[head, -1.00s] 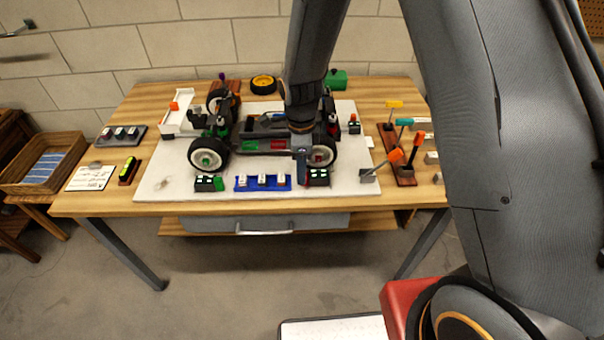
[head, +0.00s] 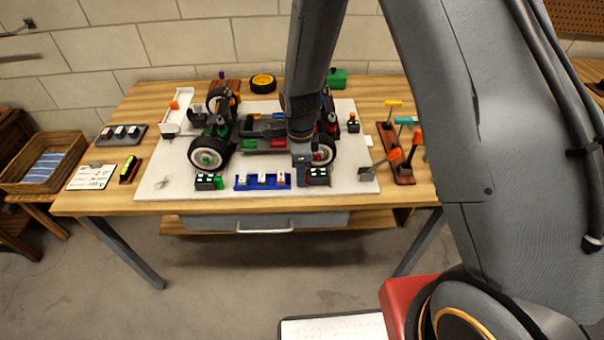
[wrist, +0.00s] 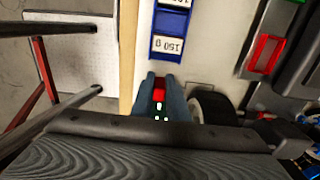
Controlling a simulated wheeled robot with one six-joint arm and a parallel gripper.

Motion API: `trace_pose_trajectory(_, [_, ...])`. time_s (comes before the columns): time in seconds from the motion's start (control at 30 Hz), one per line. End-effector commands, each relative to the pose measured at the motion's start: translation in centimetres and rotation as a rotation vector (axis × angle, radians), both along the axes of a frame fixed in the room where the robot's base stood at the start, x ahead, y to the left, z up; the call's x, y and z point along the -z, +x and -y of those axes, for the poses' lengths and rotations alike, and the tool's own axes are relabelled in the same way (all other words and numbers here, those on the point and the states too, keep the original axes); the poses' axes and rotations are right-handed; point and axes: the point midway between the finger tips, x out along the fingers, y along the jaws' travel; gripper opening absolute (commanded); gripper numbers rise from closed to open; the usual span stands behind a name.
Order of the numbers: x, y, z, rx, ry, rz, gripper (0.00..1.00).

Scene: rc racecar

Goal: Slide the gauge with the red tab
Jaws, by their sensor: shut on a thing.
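The gauge (head: 319,177) is a small dark block with pale marks on top. It sits near the front edge of the white board, right of the blue weight tray. Its red tab (wrist: 159,90) shows in the wrist view between the two fingers of my gripper (wrist: 160,84). My gripper is shut on the red tab. In the head view my gripper (head: 303,178) stands at the gauge's left end and hides the tab. Part of the gauge's body shows below the fingers in the wrist view, with white and green marks (wrist: 158,117).
The blue tray (head: 263,182) with white weights lies just left of my gripper. A similar gauge with a green tab (head: 219,182) is farther left. The racecar's wheel (head: 323,150) stands close behind. Levers on a brown base (head: 403,172) are to the right.

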Motion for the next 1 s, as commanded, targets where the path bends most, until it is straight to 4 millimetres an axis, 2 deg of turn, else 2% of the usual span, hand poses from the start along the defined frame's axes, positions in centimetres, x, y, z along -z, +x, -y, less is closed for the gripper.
trace_pose_trajectory(0.07, [0.0,0.2,0.0,0.0,0.0,0.001,0.0])
trace_pose_trajectory(0.27, [0.1,2.4,0.0,0.001,0.001,0.002,0.0])
trace_pose_trajectory(0.5, [-0.1,2.7,0.1,0.001,0.001,0.004,0.0])
trace_pose_trajectory(0.53, [-0.1,2.7,0.1,0.001,0.001,0.005,0.16])
trace_pose_trajectory(0.63, [-0.1,2.7,0.1,0.001,0.001,0.005,0.33])
trace_pose_trajectory(1.0, [-0.1,2.6,0.1,0.001,0.001,0.003,0.33])
